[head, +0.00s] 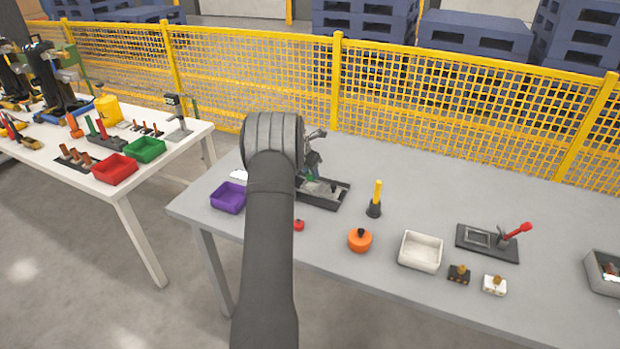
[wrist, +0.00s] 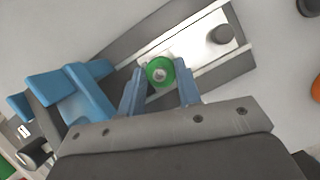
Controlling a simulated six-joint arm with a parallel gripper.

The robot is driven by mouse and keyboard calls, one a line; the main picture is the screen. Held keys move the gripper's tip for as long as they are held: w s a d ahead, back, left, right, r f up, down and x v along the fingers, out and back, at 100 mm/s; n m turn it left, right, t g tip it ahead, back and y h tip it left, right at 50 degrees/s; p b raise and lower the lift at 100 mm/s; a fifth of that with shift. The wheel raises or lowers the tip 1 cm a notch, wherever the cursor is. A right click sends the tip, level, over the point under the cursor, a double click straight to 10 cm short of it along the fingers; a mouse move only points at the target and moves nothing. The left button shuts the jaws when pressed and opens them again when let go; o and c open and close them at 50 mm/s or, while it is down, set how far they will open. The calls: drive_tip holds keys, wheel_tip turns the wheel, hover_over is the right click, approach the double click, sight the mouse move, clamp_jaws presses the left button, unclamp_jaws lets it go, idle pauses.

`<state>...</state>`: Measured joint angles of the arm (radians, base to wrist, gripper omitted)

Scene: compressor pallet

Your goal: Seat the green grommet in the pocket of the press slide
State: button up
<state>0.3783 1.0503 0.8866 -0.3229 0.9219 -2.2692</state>
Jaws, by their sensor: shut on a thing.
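The green grommet (wrist: 160,71) is round with a pale centre. My gripper (wrist: 160,84) is shut on it, one blue finger on each side. In the wrist view it appears over the left end of the press slide (wrist: 199,48), a light metal plate with a dark round knob (wrist: 223,34), lying between dark rails. The slide's pocket does not show; the grommet and fingers cover that end. I cannot tell whether the grommet touches the slide. In the head view the press base (head: 326,200) shows beside my arm, and a bit of green (head: 310,178) shows at its left part.
A blue press frame (wrist: 85,92) stands close to the left finger in the wrist view. Around the press are a purple bin (head: 228,198), a black stand with a yellow post (head: 375,205), a small red part (head: 299,225) and an orange round part (head: 360,240).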

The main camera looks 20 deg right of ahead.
sight(309, 175)
drive_tip(key=shift+f, duration=1.6)
drive_tip(key=o, duration=1)
drive_tip(key=shift+f, duration=0.15)
drive_tip(key=shift+c, duration=0.2)
drive_tip(key=v, duration=1.2)
